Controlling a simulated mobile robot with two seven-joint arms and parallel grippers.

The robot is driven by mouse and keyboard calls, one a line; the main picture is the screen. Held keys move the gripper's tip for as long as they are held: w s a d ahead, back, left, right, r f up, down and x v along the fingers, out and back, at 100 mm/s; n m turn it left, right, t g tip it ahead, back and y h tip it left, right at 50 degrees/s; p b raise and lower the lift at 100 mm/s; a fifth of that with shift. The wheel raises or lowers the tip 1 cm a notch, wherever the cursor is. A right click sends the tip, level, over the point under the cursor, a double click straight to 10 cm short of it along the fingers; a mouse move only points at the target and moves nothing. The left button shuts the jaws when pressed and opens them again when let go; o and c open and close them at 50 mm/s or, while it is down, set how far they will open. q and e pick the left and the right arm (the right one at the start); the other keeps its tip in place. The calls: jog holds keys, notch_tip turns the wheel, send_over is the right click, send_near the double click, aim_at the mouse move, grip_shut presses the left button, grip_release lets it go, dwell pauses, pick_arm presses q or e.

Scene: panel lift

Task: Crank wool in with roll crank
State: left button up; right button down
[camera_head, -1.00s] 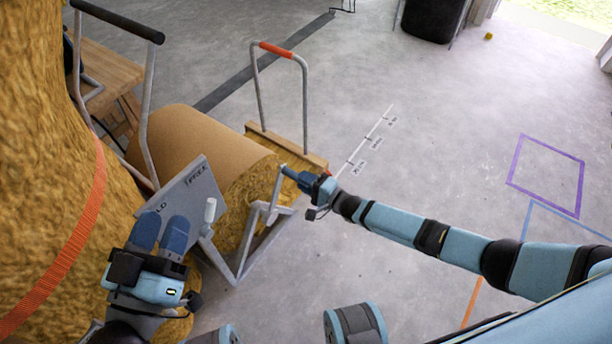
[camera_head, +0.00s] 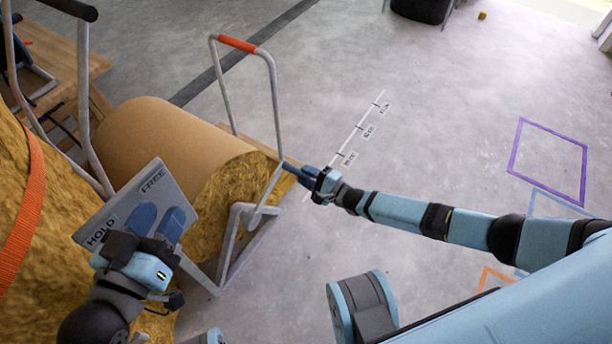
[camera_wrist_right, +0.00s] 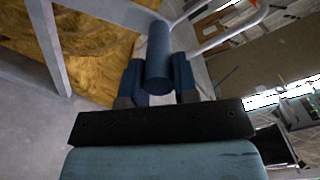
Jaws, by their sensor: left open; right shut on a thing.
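The wool roll (camera_head: 165,140) lies in a grey metal frame at left, brown on the outside with yellow wool at its near end. The grey roll crank (camera_head: 264,192) stands at that end. My right gripper (camera_head: 296,170) is at the top of the crank. In the right wrist view its fingers are shut around a dark blue cylinder, the crank handle (camera_wrist_right: 158,60). A grey plate (camera_head: 120,205) marked HOLD and FREE stands in front of the roll. My left gripper (camera_head: 158,217) is open over the plate. I cannot tell whether it touches the plate.
A large wool mass with an orange strap (camera_head: 24,210) fills the left edge. A grey bar with a red-orange grip (camera_head: 238,44) rises behind the roll. A marked scale (camera_head: 355,135) and a purple outline (camera_head: 550,160) lie on the floor, which is mostly clear at right.

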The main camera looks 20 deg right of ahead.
pick_arm(q)
jog(key=shift+w, duration=0.15)
pick_arm(e)
jog(key=shift+s+a+f, duration=0.1)
jog(key=shift+s+f, duration=0.05)
jog(key=shift+f, duration=0.25)
jog(key=c, duration=0.9)
grip_release()
jog(key=shift+r, duration=0.1)
jog(key=shift+s+d, duration=0.15)
jog(key=shift+d, duration=0.1)
pick_arm(q)
jog(key=r+p, duration=0.2)
jog(key=r+n+p, duration=0.1)
jog(key=p, duration=0.1)
jog(key=shift+s+d+r+t, duration=0.1)
jog(key=shift+s+d+t, duration=0.05)
jog(key=shift+s+t, duration=0.2)
pick_arm(e)
jog(key=v, duration=1.3)
jog(key=shift+s, duration=0.1)
